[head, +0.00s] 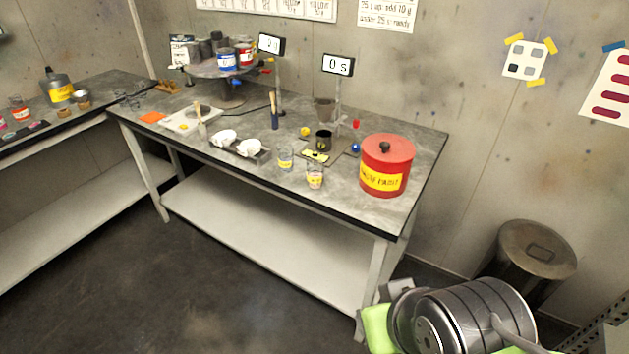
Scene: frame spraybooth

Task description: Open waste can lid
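The red waste can (384,180) stands upright on the right end of the grey workbench, near its front edge. It has a yellow label that reads as waste paint. Its red lid (400,149) sits on top, closed, with a black knob (384,147) in the middle. Silver and lime-green parts of my arm show at the lower right, below and in front of the can and apart from it. I cannot make out any gripper fingers in the head view.
Left of the can stand glass cups (315,176), a black cup (324,140) and a stand with a display (338,65). A metal bin (530,252) stands on the floor by the wall. The floor in front of the workbench (290,187) is clear.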

